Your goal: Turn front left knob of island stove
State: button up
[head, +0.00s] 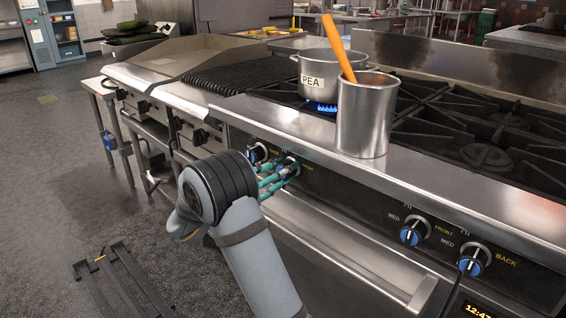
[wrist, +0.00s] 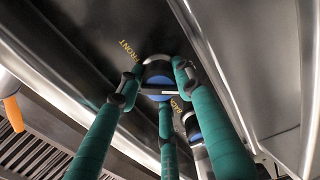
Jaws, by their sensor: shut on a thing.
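My gripper (head: 277,176), with teal fingers, is at the front panel of the island stove (head: 345,215). In the wrist view the gripper (wrist: 160,85) has its fingers around a blue and black knob (wrist: 158,72) with a metal bezel. It is shut on this knob, and the fingers partly cover it. The yellow word FRONT is beside the knob. A second knob (head: 257,153) is just left of the gripper in the head view. In the wrist view that knob (wrist: 191,127) is partly hidden behind a finger. A blue flame (head: 321,107) burns under a pot.
The steel pot (head: 316,80) labelled PEA sits above the flame. A steel canister (head: 366,120) holding an orange-handled utensil (head: 339,48) stands on the front ledge, above and right of my gripper. Two more knobs (head: 415,231) (head: 474,260) are further right. An oven handle (head: 350,265) runs below.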

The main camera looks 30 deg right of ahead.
jog(key=shift+n+p, duration=1.4)
jog(key=shift+n, duration=0.2)
jog(key=o, duration=1.1)
jog(key=shift+o, duration=0.3)
jog(key=v, duration=1.2)
jog(key=shift+d, duration=0.1)
